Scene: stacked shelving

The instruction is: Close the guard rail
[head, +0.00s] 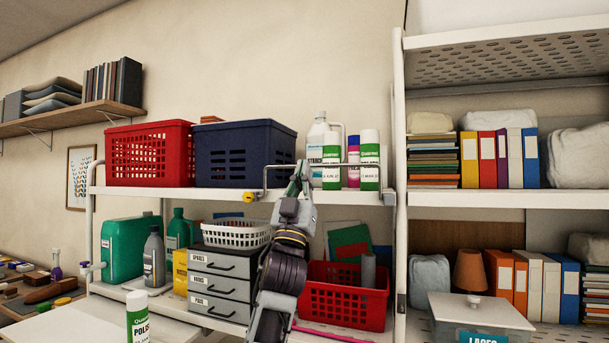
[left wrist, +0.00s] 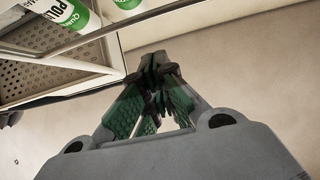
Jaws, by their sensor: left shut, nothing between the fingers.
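The guard rail (head: 349,164) is a thin grey metal bar across the front of the upper shelf, before the white and green bottles. Its left end bends down near a yellow knob (head: 249,197) at the shelf edge. My left gripper (head: 299,172) is shut and empty, its fingertips pointing up by the rail's left part. Whether they touch it, I cannot tell. In the left wrist view, the shut green-padded fingers (left wrist: 160,68) lie below and close to a grey bar (left wrist: 105,32) that appears to be the rail. My right gripper is not in view.
The upper shelf (head: 225,193) also holds a red basket (head: 150,154) and a dark blue basket (head: 243,153). Below are grey drawers (head: 218,285) and a red crate (head: 342,301). A white post (head: 400,150) stands right of the bottles, with another shelving unit beyond.

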